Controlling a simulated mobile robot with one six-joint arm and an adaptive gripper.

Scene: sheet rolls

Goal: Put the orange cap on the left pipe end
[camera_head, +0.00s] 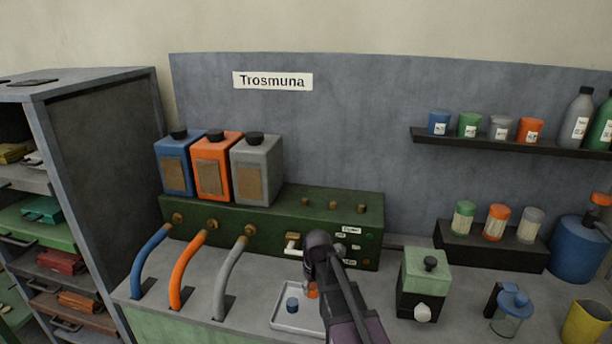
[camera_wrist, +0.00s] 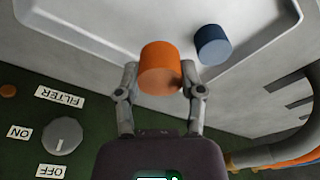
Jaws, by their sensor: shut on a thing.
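The orange cap (camera_wrist: 160,68) is a short cylinder between the two fingers of my gripper (camera_wrist: 158,82) in the wrist view. My gripper is shut on it. In the head view the cap (camera_head: 312,291) shows only partly beside my dark gripper (camera_head: 316,283). It is over the white tray (camera_head: 285,326); I cannot tell whether it touches the tray. Short brass stubs stand on top of the green box: left (camera_head: 305,201), middle (camera_head: 332,205) and right (camera_head: 360,208). They look uncapped and lie behind and above my gripper.
A blue cap (camera_head: 292,305) sits in the tray, also seen in the wrist view (camera_wrist: 212,45). The green box (camera_head: 350,225) has a knob and labels. Blue, orange and grey hoses (camera_head: 228,280) curve at its left. A green-and-black device (camera_head: 424,285) stands right.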

